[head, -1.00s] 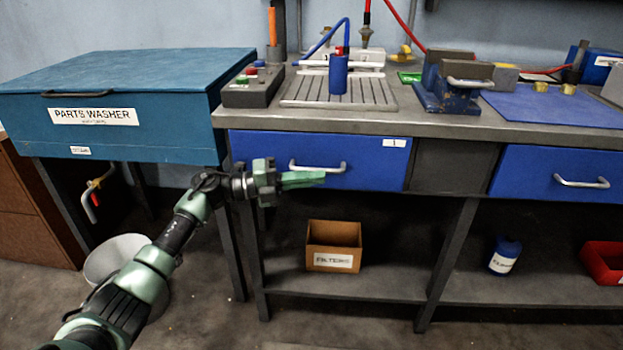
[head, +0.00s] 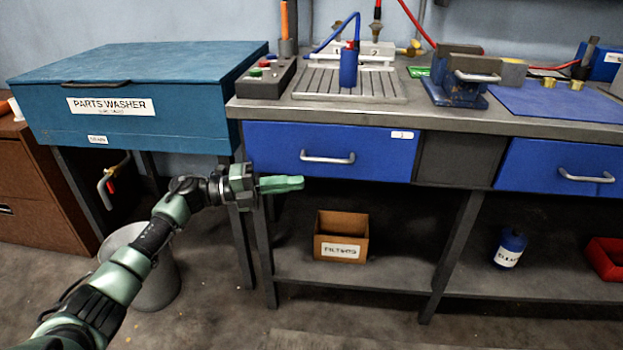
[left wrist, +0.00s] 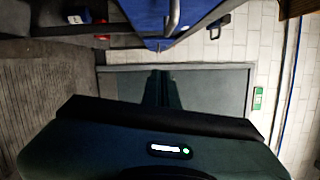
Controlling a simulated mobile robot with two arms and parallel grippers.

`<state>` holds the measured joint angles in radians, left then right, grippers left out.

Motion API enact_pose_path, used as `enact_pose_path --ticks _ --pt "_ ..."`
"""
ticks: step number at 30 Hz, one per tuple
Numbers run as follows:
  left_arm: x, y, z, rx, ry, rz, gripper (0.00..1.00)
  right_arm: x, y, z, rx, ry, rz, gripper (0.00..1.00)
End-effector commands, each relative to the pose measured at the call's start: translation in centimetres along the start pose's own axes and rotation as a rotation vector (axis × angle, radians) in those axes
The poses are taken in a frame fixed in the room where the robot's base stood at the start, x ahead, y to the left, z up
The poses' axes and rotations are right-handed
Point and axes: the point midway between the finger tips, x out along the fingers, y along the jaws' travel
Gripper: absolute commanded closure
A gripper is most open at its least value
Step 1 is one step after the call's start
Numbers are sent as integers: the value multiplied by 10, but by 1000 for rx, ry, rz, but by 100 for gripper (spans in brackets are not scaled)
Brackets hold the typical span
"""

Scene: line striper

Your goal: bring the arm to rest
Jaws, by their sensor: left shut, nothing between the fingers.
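My left arm reaches in from the lower left of the head view. Its gripper (head: 282,184) is shut and empty, pointing right, in front of the bench below the left blue drawer (head: 270,150). The fingers look apart from the drawer and its handle. In the left wrist view the dark closed fingers (left wrist: 157,90) stand in front of a grey door (left wrist: 210,88). My right gripper does not show in either view.
A blue parts washer (head: 180,125) stands at the left, with a grey bin (head: 155,280) below. The bench top (head: 420,112) carries a blue vise (head: 460,85). A filters box (head: 342,232) sits on the lower shelf. The floor in front is clear.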

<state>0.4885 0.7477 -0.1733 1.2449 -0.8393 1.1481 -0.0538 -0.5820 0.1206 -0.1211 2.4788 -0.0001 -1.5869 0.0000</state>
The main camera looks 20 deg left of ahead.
Motion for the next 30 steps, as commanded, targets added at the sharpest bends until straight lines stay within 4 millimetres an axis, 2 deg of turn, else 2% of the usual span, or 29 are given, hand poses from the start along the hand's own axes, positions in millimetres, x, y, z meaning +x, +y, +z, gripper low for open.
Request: enact_pose_path --ticks 3,8,13,17,21,24,26,30 --pt "-19 1 0 0 -1 2 100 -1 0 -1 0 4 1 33" --pt "-31 0 0 0 0 1 100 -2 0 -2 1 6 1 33" --pt "-33 0 -1 -1 -1 -2 100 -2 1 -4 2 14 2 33" --pt "-19 4 -2 -32 -57 -36 100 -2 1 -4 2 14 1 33" --pt "10 14 -4 -151 -248 -129 100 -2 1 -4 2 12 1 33" --pt "21 27 -8 -305 -445 -197 100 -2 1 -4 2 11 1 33" --pt "21 39 -12 -411 -568 -223 100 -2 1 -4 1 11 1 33" --pt "5 80 -36 -698 -856 -234 100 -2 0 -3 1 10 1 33"
